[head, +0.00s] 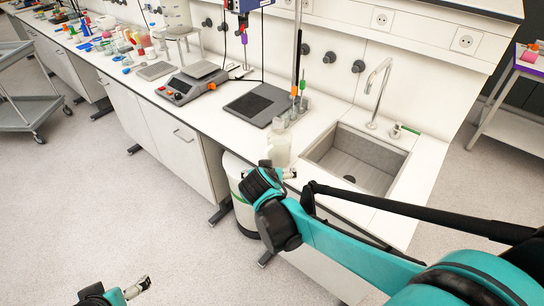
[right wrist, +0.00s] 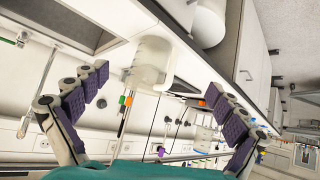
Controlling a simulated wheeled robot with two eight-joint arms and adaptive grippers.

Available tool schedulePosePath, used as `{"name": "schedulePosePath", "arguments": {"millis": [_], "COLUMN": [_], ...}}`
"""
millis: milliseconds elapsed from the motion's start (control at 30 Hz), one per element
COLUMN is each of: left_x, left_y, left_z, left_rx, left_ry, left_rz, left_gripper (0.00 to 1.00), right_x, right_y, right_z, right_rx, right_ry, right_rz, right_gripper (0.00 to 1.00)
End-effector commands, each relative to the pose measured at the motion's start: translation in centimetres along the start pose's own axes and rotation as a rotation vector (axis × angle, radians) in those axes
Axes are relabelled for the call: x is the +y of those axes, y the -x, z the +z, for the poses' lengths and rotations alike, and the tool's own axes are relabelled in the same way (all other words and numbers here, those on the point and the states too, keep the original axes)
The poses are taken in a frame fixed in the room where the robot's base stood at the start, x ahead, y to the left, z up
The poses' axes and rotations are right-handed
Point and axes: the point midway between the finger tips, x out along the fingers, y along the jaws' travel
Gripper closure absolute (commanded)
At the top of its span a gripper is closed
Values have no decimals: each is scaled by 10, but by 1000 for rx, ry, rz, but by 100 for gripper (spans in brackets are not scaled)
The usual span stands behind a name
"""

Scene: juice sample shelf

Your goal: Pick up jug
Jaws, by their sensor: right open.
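The jug (head: 279,148) is a whitish, translucent vessel on the counter's front edge, left of the sink. The arm partly hides its lower part in the head view. In the right wrist view, where the room appears turned over, the jug (right wrist: 152,62) shows between and beyond the purple-padded fingers. My right gripper (right wrist: 157,80) is open with its fingers spread, and no finger visibly touches the jug. In the head view this gripper (head: 290,173) is just in front of the jug. My left gripper (head: 139,287) is low at the left, over the floor, away from the counter; its jaw state is unclear.
The sink (head: 352,160) with a tall tap (head: 377,93) lies right of the jug. A balance (head: 192,82) is further left. A white container (head: 240,205) stands below the counter.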

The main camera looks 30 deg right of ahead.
Motion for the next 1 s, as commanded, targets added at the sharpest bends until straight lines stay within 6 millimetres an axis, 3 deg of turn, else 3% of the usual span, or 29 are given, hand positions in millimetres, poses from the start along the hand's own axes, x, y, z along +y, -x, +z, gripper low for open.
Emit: {"name": "schedulePosePath", "arguments": {"millis": [33, 100, 300, 833, 1000], "left_x": [0, 0, 0, 0, 0], "left_y": [-4, -6, -9, -22, -33], "left_z": [2, 4, 7, 16, 23], "left_rx": [0, 0, 0, 0, 0], "left_ry": [0, 0, 0, 0, 0], "left_rz": [0, 0, 0, 0, 0], "left_gripper": [4, 4, 4, 4, 4], "right_x": [-3, -4, -7, 2, 10], "right_y": [-22, -46, -90, -141, -167], "right_z": [-9, -21, -38, -50, -55], "right_rx": [43, 107, 252, 309, 308], "right_ry": [-40, -97, -213, -257, -257], "right_rz": [38, 82, 149, 166, 167], "right_gripper": [3, 3, 3, 3, 3]}}
